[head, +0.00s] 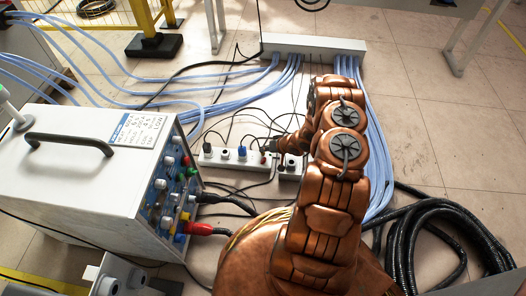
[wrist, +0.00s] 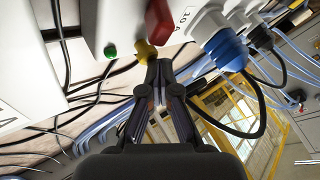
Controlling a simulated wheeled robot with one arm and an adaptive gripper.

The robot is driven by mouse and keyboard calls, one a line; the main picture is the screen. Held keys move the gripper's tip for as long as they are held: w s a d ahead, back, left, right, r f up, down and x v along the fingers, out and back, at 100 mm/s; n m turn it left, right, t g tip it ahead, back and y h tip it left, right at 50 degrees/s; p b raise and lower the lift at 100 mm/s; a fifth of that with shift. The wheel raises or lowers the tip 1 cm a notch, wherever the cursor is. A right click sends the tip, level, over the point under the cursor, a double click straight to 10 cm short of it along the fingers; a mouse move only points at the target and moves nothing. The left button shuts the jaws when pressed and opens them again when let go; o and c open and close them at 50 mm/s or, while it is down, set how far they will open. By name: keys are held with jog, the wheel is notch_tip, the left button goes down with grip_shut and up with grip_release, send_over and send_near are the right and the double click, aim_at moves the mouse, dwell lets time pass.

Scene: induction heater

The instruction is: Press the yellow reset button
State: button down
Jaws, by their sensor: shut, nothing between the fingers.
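In the wrist view, a small yellow button (wrist: 146,51) sticks out of a white power strip (wrist: 130,14), between a green round button (wrist: 110,52) and a red switch (wrist: 159,22). My gripper (wrist: 160,66) is shut and empty. Its fingertips are right at the yellow button and overlap its edge in the picture; I cannot tell whether they touch. In the head view, my gripper (head: 270,146) is dark and small beside the power strip (head: 222,160) on the floor, and my arm hides part of that area. The yellow button cannot be made out there.
A blue plug (wrist: 226,50) with a black cable sits right of the fingers. In the head view, a white heater cabinet (head: 75,165) with knobs stands left. Blue hoses (head: 160,80) run to a white manifold (head: 310,46). Black coiled cables (head: 440,235) lie at lower right.

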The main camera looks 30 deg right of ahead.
aim_at(265, 153)
jog(key=shift+f, duration=0.2)
jog(key=shift+r, duration=0.1)
dwell(0.4)
jog(key=shift+r+p, duration=0.6)
jog(key=shift+r, duration=0.65)
jog(key=shift+r+p, duration=1.5)
jog(key=shift+r, duration=1)
jog(key=shift+s, duration=0.15)
